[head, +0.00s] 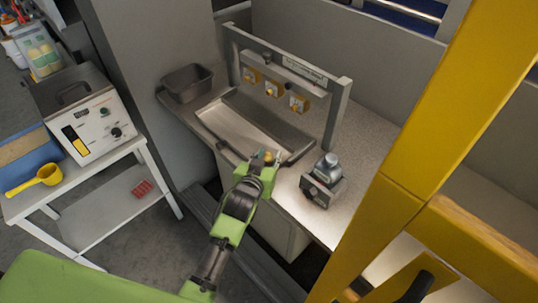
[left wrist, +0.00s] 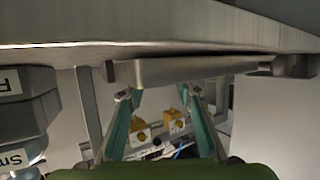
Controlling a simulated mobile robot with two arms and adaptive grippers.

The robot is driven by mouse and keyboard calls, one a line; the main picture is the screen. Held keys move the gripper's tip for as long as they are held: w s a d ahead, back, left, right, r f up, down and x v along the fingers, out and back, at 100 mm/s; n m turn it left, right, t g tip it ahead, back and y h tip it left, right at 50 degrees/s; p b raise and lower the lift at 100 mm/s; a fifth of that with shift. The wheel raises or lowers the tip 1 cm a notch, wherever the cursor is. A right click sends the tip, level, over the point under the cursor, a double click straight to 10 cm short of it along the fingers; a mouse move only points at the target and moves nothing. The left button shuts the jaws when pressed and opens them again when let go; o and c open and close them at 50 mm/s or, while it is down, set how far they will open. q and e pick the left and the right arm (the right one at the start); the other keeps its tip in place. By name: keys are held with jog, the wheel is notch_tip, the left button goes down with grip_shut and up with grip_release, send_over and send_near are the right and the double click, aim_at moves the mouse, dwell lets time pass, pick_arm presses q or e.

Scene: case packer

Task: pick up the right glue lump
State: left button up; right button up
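A small amber lump (head: 268,157) shows at the near edge of the metal drip tray (head: 240,122) in the head view, right by the fingertips of my left gripper (head: 264,156). I cannot tell whether it touches them. In the left wrist view my left gripper (left wrist: 160,95) has its two teal fingers well apart, with nothing clearly held between them. The tray also shows across the top of that view (left wrist: 190,70). No lump can be made out there. My right gripper is not in view.
Several yellow nozzles (head: 271,89) hang on a grey frame (head: 338,115) behind the tray. A grey metal bin (head: 187,83) stands left of it, and a grey device (head: 323,186) stands to the right. A yellow post (head: 420,130) blocks the right side.

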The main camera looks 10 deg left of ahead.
pick_arm(q)
jog(key=shift+w+f, duration=0.15)
jog(key=shift+w, duration=0.2)
jog(key=c, duration=0.5)
